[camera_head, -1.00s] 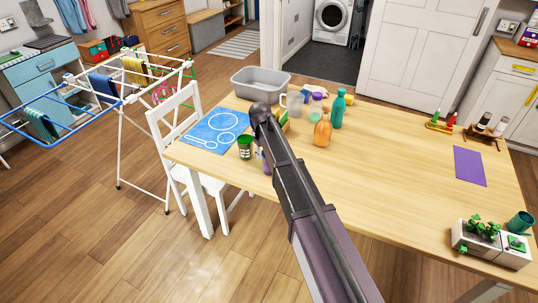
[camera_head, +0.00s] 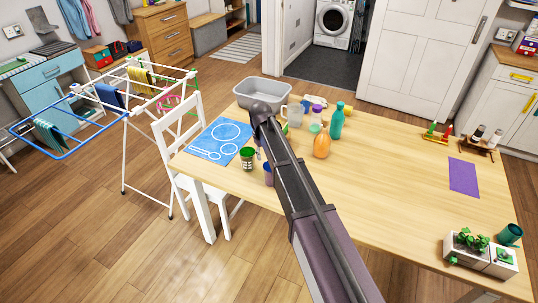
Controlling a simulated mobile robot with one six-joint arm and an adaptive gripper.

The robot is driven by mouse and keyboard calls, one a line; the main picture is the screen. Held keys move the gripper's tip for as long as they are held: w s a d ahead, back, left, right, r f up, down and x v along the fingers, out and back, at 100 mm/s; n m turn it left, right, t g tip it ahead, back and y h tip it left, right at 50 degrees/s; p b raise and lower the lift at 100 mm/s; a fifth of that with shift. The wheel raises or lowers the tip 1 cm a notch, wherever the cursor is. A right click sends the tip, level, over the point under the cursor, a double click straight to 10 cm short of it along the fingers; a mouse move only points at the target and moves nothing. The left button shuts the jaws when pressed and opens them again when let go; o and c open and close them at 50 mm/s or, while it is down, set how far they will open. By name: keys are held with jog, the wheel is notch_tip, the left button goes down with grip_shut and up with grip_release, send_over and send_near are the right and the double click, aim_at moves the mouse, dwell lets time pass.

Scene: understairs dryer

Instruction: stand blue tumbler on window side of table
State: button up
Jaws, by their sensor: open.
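A small blue-purple cup (camera_head: 268,176) stands near the table's front left edge, partly hidden by my arm. It may be the blue tumbler, but I cannot tell for sure. A dark teal cup (camera_head: 509,235) stands at the right end of the table (camera_head: 400,185), beside a planter. No window shows, so I cannot tell which side is the window side. My arm reaches over the table from the bottom of the picture. My gripper is not visible; the arm hides the area beyond its dark joint.
A green can (camera_head: 247,158) stands by a blue mat (camera_head: 218,142). A purple mat (camera_head: 464,177) lies right. The table's middle is clear.

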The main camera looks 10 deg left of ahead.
jog(key=shift+r, duration=0.1)
dwell(0.7)
jog(key=s+d+m, duration=0.8)
jog(key=s+d, duration=1.5)
jog(key=d, duration=0.4)
jog(key=shift+d, duration=0.3)
